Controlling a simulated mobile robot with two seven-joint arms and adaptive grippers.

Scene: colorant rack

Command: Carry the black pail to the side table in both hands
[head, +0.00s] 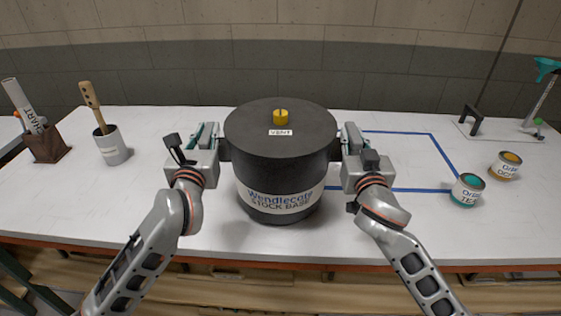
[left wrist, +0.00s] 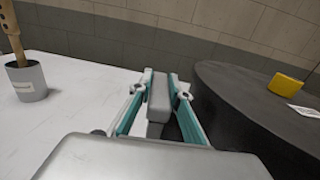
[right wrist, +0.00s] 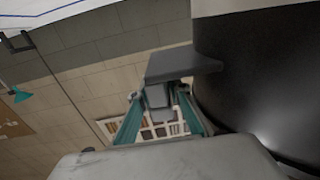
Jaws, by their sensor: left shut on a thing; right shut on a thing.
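The black pail (head: 281,155) stands upright in the middle of the head view, with a dark lid, a yellow vent cap (head: 281,116) and a white label band reading "Wendlecote STOCK BASE". My left gripper (head: 212,140) is shut on the pail's left side handle; its fingers close on a grey bar in the left wrist view (left wrist: 160,100). My right gripper (head: 349,140) is shut on the right side handle, a dark bracket (right wrist: 180,66) on the pail's wall in the right wrist view. I cannot tell whether the pail's base touches the table. The side table is not clearly identifiable.
A blue outline (head: 432,140) lies behind and right of the pail.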

